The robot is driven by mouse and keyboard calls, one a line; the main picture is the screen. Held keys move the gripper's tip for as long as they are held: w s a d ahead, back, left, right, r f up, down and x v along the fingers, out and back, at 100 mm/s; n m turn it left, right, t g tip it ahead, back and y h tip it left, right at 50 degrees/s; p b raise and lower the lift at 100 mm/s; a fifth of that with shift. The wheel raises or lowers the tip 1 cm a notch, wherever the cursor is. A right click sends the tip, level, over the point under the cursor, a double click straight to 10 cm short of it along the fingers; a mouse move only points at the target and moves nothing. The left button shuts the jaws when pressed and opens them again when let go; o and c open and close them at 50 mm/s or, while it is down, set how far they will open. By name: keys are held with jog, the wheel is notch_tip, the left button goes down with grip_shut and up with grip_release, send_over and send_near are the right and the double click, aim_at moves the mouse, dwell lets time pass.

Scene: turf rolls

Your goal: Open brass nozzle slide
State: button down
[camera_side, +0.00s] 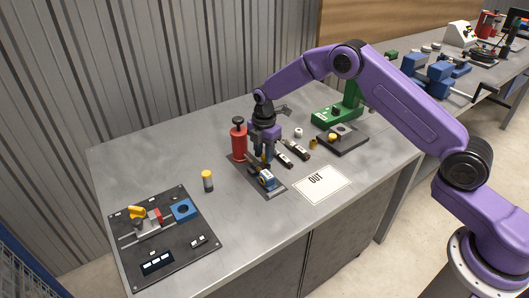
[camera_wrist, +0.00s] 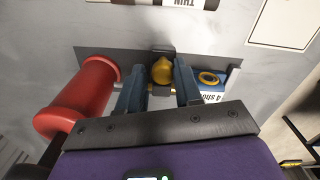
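A rounded brass-yellow knob (camera_wrist: 162,71) sits on a dark mount in the wrist view. I take it to be the brass nozzle slide. My gripper (camera_wrist: 159,80) is open, with one blue-grey finger on each side of the knob and a visible gap to it. A thin brass rod shows just below the knob. In the side view my gripper (camera_side: 264,158) points down over the dark base plate (camera_side: 270,190), and its fingers mostly hide the knob. A red cylinder (camera_wrist: 82,97) stands left of the fingers, and a blue-and-white labelled block (camera_side: 266,180) lies right of them.
The red cylinder (camera_side: 239,140) stands close to my gripper. Dark labelled bars (camera_side: 298,150), a white OUT card (camera_side: 322,185) and a green device (camera_side: 337,112) are nearby. A yellow-topped cylinder (camera_side: 207,181) and a dark panel (camera_side: 195,252) are at left. The back-left table is clear.

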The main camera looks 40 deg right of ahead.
jog(key=shift+w+d, duration=0.1)
jog(key=shift+w, duration=1.05)
jog(key=c, duration=0.9)
grip_release()
jog(key=shift+r, duration=0.1)
notch_tip(320, 180, up, 17)
